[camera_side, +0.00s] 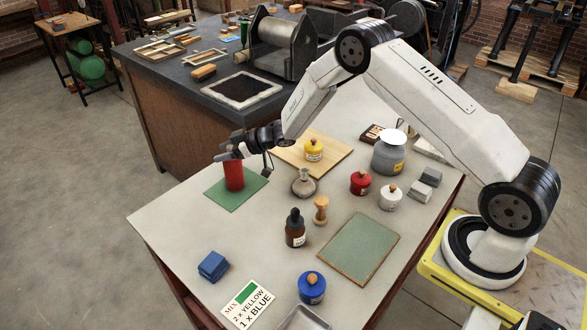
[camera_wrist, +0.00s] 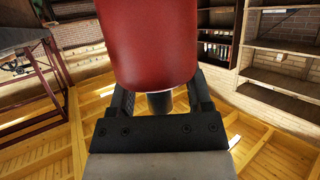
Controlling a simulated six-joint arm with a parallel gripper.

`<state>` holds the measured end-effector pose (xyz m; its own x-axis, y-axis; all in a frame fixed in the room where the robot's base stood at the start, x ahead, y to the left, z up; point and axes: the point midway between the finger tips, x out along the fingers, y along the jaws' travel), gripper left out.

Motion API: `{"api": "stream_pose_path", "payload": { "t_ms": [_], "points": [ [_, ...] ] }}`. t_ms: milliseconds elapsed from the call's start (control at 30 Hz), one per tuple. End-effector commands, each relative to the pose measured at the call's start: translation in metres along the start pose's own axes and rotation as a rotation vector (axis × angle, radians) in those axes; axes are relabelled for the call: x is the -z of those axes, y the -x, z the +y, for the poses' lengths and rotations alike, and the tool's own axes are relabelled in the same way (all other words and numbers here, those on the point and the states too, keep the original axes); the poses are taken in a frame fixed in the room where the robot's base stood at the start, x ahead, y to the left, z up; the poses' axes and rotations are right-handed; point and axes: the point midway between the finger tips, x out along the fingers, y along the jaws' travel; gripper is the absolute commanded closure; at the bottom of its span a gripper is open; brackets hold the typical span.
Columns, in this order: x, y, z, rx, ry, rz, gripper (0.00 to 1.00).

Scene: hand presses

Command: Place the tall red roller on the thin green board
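The tall red roller (camera_side: 234,177) is upright over the thin green board (camera_side: 214,192) at the left of the table. Its lower end looks to be at the board, but I cannot tell whether it touches. My gripper (camera_side: 236,151) is at the roller's top end. In the wrist view the red roller (camera_wrist: 150,45) fills the upper middle, in front of my gripper (camera_wrist: 160,105). A short dark stub shows below it between the two fingers. The roller hides the fingertips, so their grip on it is not visible.
A second green board (camera_side: 358,248) with a brown edge lies at the front right. A wooden board (camera_side: 325,160) with a yellow pot (camera_side: 313,150) is right of my gripper. A grey flask (camera_side: 304,184), brown bottle (camera_side: 295,228) and several pots stand mid-table.

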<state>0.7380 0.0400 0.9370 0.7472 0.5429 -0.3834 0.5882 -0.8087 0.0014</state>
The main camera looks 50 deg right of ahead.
Motion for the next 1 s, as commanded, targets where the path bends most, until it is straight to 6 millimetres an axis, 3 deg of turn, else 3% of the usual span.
{"api": "stream_pose_path", "payload": {
  "t_ms": [467,667,1000],
  "points": [
    [0.003,0.007,0.001,-0.001,0.000,0.000,0.36],
    [0.003,0.025,0.001,-0.002,0.000,-0.001,0.36],
    [0.003,0.073,0.001,-0.002,0.000,0.000,0.36]
  ]
}}
